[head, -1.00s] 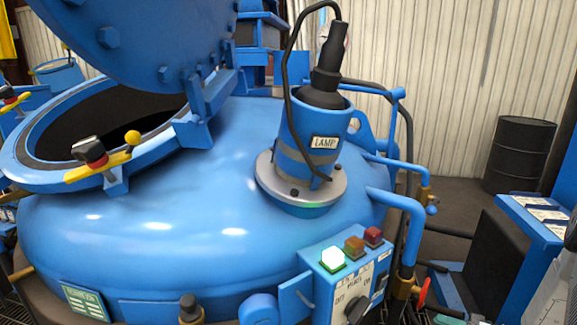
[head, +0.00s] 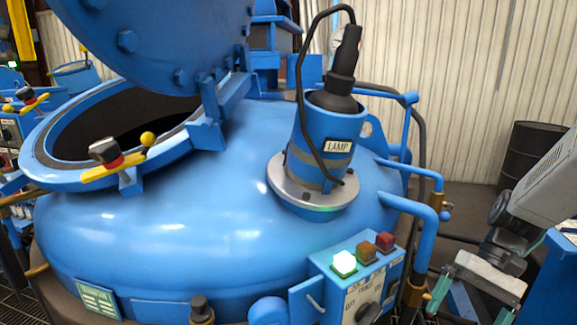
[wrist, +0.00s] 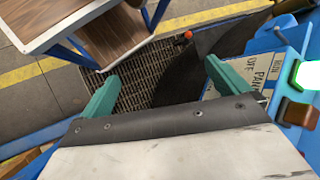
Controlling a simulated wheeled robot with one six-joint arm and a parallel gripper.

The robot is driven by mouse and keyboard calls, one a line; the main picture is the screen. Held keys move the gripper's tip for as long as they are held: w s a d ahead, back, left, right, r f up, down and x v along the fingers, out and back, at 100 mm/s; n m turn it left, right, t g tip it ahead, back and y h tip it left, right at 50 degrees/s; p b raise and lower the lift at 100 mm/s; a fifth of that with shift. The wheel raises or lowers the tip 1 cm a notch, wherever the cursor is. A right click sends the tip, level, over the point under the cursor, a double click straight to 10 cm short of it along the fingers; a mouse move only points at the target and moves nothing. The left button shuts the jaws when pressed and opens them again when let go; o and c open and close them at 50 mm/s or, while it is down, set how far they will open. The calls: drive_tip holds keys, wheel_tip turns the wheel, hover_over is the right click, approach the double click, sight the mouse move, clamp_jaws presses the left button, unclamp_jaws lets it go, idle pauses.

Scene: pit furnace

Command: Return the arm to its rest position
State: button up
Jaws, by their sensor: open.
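My gripper (wrist: 160,92) is open and empty in the wrist view, its two green fingers spread apart above a floor grating. In the head view my gripper (head: 440,291) shows at the lower right, beside the control panel, with my grey arm behind it. The control panel (head: 362,290) has a lit green lamp, an amber and a red lamp, and a dark knob. In the wrist view the panel (wrist: 275,85) lies just right of the right finger. I cannot tell the exact gap.
The blue furnace vessel (head: 215,240) fills the middle, its lid (head: 150,40) raised over the opening. A LAMP fitting (head: 322,150) stands on its shoulder. Pipes (head: 410,205) run down its right side. A black drum (head: 525,160) stands behind. A wooden-topped table (wrist: 50,15) shows in the wrist view.

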drive_tip(key=s+a+r+n+t+h, duration=0.3)
drive_tip(key=s+a+r+t+h, duration=0.2)
drive_tip(key=s+r, duration=0.5)
drive_tip(key=shift+s+a+r+n+h, duration=0.4)
drive_tip(key=shift+a+r+h, duration=0.2)
drive_tip(key=shift+a+r, duration=0.45)
